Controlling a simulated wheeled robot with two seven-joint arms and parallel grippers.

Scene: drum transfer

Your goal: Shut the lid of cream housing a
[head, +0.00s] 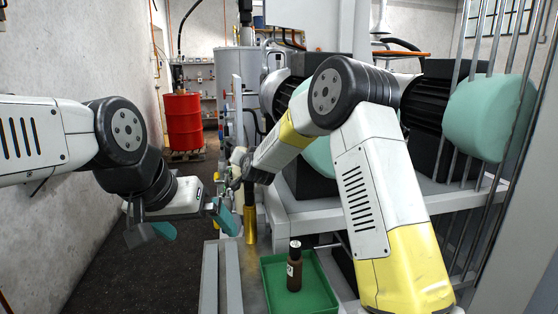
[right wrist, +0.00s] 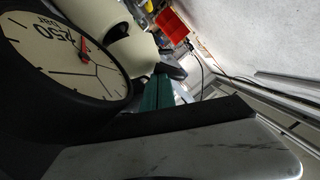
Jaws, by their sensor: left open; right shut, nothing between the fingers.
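In the right wrist view a cream rounded body (right wrist: 130,48), likely cream housing a, stands beside a large black-rimmed gauge. I cannot tell whether its lid is open. My right gripper (right wrist: 157,94) shows its teal fingers shut and empty just below the cream body; contact cannot be told. In the head view my right arm reaches left across the machine, and its gripper (head: 235,168) is small and partly hidden there. My left gripper (head: 187,228) is open and empty at the left, over the dark floor.
The gauge (right wrist: 75,48) fills the left of the right wrist view. A green tray (head: 325,297) holds a brown bottle (head: 294,270) at the front. A brass cylinder (head: 250,225) stands behind it. A red drum (head: 184,122) stands far back. Metal bars line the right.

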